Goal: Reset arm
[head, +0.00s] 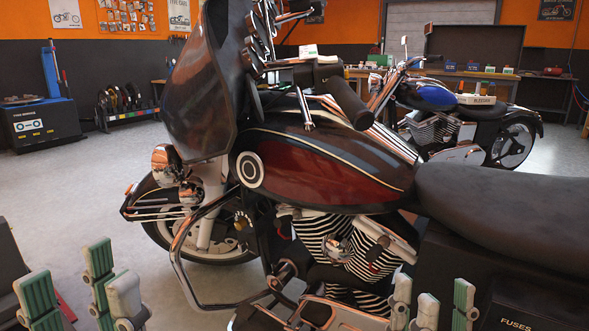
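My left gripper (78,280) is at the bottom left, with its pale green and grey fingers pointing up and spread apart. Nothing shows between them. My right gripper (438,298) is at the bottom right of centre, in front of the lower side of the dark red motorcycle (320,170). Its fingers also point up with gaps between them, and no held object shows. The palms of both grippers are cut off by the lower frame edge. I cannot tell whether the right fingers touch the motorcycle.
The motorcycle fills the middle, its seat (510,210) reaching the right edge. A dark box marked FUSES (515,318) is at the bottom right. A blue motorcycle (435,97) stands behind, near a workbench. A tire service machine (40,122) is at the far left.

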